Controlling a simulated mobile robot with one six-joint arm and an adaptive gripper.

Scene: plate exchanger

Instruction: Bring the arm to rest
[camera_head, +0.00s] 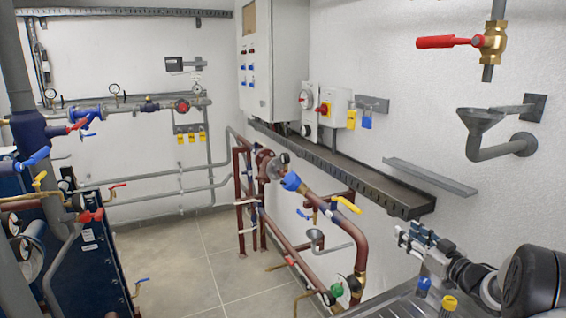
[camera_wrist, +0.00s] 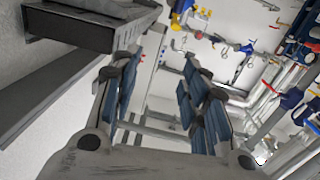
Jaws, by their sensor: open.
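My gripper (camera_head: 416,240) is at the lower right of the head view, raised beside the right wall and pointing left. In the wrist view my gripper (camera_wrist: 158,82) shows two grey fingers with blue pads. They stand well apart with nothing held between them. My arm bends at the lower right edge of the head view.
A dark cable tray (camera_head: 350,178) and a grey wall ledge (camera_head: 430,177) run along the right wall near my gripper. A grey funnel pipe (camera_head: 490,140) and red-handled valve (camera_head: 492,42) are above. Brown pipes (camera_head: 318,205) stand left. Floor (camera_head: 190,255) is clear between pipes and the blue exchanger (camera_head: 85,265).

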